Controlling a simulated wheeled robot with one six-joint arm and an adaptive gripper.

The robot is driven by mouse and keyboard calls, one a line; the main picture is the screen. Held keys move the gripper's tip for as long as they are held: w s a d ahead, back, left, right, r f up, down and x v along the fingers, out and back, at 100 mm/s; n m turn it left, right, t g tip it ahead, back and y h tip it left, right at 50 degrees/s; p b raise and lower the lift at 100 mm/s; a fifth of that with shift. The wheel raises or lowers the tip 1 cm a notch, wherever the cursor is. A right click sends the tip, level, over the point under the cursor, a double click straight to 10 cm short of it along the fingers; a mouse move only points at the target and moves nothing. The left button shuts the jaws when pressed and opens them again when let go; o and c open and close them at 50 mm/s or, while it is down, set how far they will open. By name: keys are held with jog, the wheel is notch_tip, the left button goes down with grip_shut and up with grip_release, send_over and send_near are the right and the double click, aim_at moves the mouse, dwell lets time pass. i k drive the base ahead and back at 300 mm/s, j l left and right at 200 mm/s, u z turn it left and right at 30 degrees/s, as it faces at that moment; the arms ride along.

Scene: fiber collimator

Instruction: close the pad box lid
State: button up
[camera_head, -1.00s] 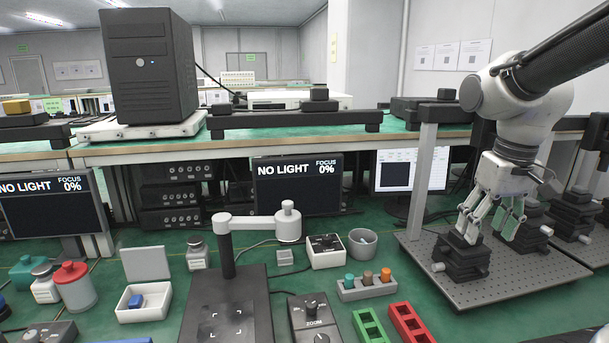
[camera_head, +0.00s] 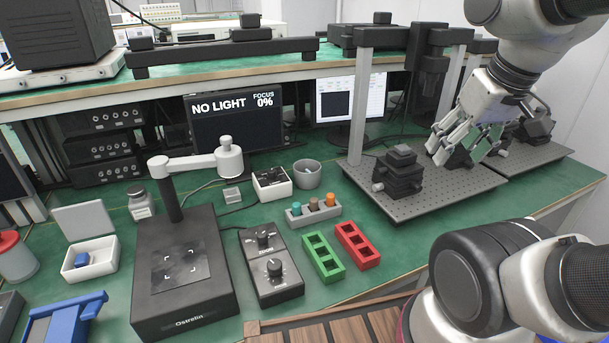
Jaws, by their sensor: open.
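The pad box (camera_head: 90,268) is a small white open box at the left of the green bench, with a blue pad (camera_head: 82,259) inside. Its pale grey lid (camera_head: 84,220) stands raised behind the box, tilted back. My gripper (camera_head: 455,165) is open and empty at the right, above the perforated metal plate and beside a black stage mount. It is far from the pad box.
Between my gripper and the box stand the black Ostrelin scope base (camera_head: 184,300) with its grey arm, a zoom controller (camera_head: 275,285), a green tray (camera_head: 324,277), a red tray (camera_head: 372,257) and a holder of coloured caps (camera_head: 312,215). A blue rack (camera_head: 66,316) sits in front of the box.

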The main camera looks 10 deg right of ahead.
aim_at(84, 219)
jog(key=k+u, duration=0.1)
jog(key=u, duration=0.35)
jog(key=k+u, duration=0.1)
jog(key=u, duration=0.35)
jog(key=k+u, duration=0.15)
jog(key=u, duration=0.35)
jog(key=i+j, duration=0.2)
jog(key=j, duration=0.2)
jog(key=i+j+u, duration=0.1)
jog(key=j, duration=0.25)
jog(key=i, duration=0.1)
